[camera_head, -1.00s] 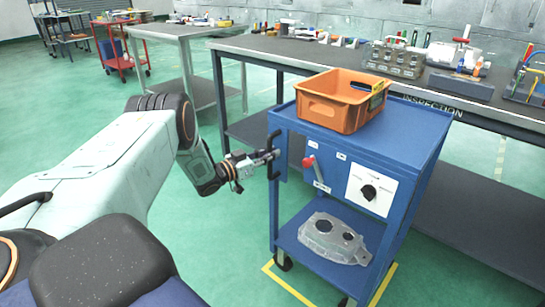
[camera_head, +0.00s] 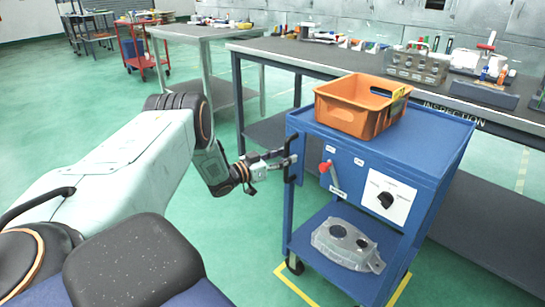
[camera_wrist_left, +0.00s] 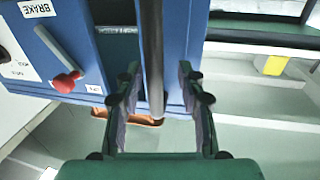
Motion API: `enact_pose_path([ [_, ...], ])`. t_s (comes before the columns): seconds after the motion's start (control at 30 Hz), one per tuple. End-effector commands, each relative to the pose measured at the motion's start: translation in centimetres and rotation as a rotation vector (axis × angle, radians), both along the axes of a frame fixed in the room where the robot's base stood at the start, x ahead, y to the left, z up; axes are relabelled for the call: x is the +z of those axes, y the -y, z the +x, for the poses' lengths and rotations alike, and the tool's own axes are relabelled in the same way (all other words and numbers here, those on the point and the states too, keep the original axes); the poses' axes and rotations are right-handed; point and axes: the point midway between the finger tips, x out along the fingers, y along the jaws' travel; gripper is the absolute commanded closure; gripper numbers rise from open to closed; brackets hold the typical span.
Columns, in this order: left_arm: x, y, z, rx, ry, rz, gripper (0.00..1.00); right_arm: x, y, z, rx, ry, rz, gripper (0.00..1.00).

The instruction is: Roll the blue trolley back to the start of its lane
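The blue trolley (camera_head: 420,148) stands right of centre in the head view, within a yellow floor outline (camera_head: 296,288). Its dark upright handle (camera_head: 291,171) is on its left side. My left gripper (camera_head: 291,158) is at this handle. In the left wrist view the handle bar (camera_wrist_left: 152,65) runs between the two spread fingers of my left gripper (camera_wrist_left: 158,105), with gaps visible on both sides. The red-knobbed brake lever (camera_head: 331,178) is tilted on the trolley's front panel, and its red knob (camera_wrist_left: 66,82) shows in the wrist view. My right gripper is out of view.
An orange bin (camera_head: 345,112) sits on the trolley's top and a grey casting (camera_head: 345,245) on its lower shelf. The inspection bench (camera_head: 290,54) stands close behind the trolley. Green floor (camera_head: 235,265) is open to its left. A red cart (camera_head: 140,62) stands far back.

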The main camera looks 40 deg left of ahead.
Motion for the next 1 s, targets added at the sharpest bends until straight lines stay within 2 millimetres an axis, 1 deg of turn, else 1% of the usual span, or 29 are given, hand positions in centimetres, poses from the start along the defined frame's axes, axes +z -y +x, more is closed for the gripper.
enact_pose_path([
  [0.13,0.1,-0.6,-2.3,0.005,0.001,-0.005,0.61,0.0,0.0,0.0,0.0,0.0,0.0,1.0],
  [0.3,0.1,-1.5,-5.7,0.007,0.001,-0.005,0.61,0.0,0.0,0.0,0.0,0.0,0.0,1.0],
  [0.5,0.1,-2.2,-9.0,0.005,0.002,-0.005,0.61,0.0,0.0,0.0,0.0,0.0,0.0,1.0],
  [0.7,0.1,-2.5,-10.7,0.003,0.001,-0.002,0.61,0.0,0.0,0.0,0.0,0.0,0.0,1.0],
  [0.83,0.1,-2.5,-11.1,0.001,0.001,-0.001,0.61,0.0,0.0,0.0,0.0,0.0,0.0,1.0],
  [1.0,0.0,-2.5,-11.2,0.001,0.0,-0.001,0.61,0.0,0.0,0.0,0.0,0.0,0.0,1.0],
])
